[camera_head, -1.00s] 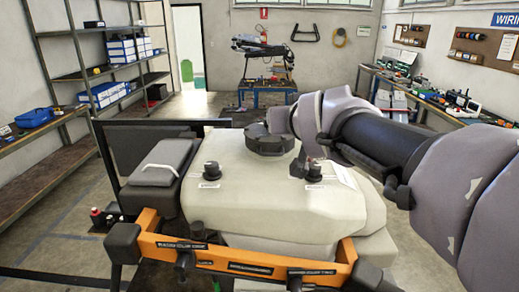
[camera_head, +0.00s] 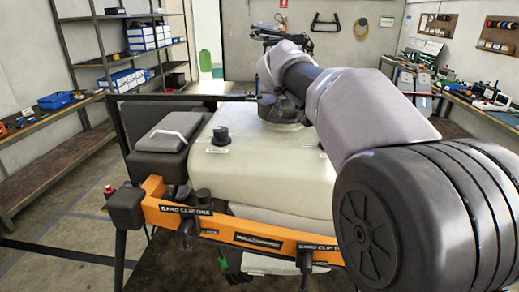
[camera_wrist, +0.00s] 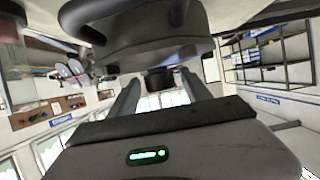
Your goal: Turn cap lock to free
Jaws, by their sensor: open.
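The cream tank (camera_head: 262,172) fills the middle of the head view. A small black knob (camera_head: 220,136) stands upright on its left top, with a white label beside it. My arm reaches over the right and back of the tank and hides most of the big black cap there. My gripper (camera_wrist: 160,96) is open, with its two dark fingers apart in the wrist view. A short dark round piece (camera_wrist: 160,82) shows between the fingers; I cannot tell whether they touch it. A large dark body (camera_wrist: 145,40) with a curved bar fills the top of the wrist view.
An orange clip bar (camera_head: 235,232) runs along the tank's front. A black box (camera_head: 165,150) with a pale handle sits left of the tank. Shelves (camera_head: 120,62) stand at the left and a workbench (camera_head: 480,108) at the right. Open floor (camera_head: 65,205) lies at the left.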

